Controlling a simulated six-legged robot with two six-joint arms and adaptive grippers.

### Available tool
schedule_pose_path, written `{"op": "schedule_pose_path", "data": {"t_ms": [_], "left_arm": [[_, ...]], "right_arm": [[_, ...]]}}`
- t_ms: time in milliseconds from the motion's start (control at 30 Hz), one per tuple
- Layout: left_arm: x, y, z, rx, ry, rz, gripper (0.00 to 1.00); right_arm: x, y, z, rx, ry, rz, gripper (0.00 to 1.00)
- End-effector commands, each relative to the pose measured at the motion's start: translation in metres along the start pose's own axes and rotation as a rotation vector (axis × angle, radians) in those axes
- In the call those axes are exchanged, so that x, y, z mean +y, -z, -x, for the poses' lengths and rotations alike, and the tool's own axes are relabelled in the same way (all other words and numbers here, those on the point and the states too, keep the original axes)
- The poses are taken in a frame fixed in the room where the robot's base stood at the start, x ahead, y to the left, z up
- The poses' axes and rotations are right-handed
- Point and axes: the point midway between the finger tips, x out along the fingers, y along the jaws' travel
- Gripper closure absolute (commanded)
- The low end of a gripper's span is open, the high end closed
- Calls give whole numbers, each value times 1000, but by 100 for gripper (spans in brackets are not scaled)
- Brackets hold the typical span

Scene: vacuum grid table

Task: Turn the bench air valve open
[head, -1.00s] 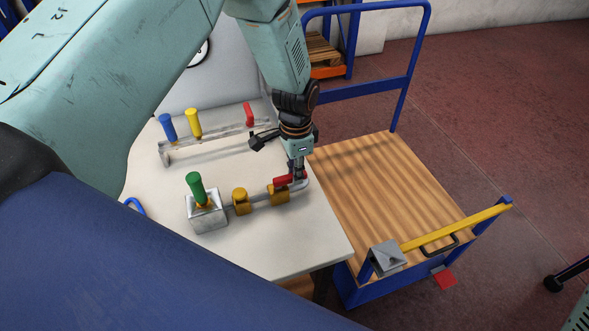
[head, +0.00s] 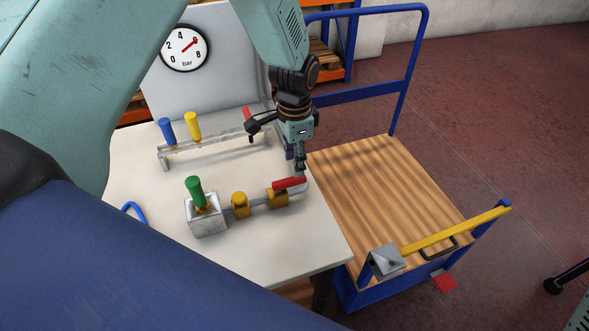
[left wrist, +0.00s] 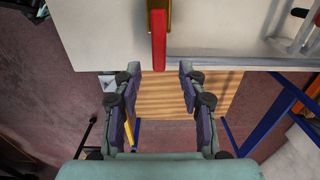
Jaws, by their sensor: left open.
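The valve's red lever (head: 289,183) sits on a brass body (head: 278,200) at the right end of a grey pipe, near the bench's right edge. The lever lies roughly along the pipe. In the left wrist view the red lever (left wrist: 158,45) points toward the fingers. My left gripper (head: 300,166) hangs just above and behind the lever's outer end. In the left wrist view its fingers (left wrist: 160,76) are apart with nothing between them, and the lever tip lies just beyond the fingertips. The gauge (head: 184,47) has its red needle pointing up and right, near 6 bar. My right gripper is not seen.
A green handle (head: 195,192) stands on a metal block at the pipe's left end. A rail with blue (head: 167,131), yellow (head: 193,126) and red handles stands behind. A wooden-decked cart (head: 390,190) adjoins the bench's right side. The bench front is clear.

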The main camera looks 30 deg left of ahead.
Motion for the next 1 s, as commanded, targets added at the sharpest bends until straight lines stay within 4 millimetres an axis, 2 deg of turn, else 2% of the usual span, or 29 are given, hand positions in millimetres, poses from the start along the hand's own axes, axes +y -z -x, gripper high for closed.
{"op": "schedule_pose_path", "data": {"t_ms": [33, 200, 400, 1000], "left_arm": [[-1, 1, 12, 3, 3, 0, 58], [-1, 1, 43, 3, 2, 1, 58], [0, 0, 62, 1, 0, 1, 58], [0, 0, 66, 0, 0, 1, 58]], "right_arm": [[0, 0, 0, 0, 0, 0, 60], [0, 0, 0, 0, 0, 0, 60], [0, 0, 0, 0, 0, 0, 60], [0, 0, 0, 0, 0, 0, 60]]}}
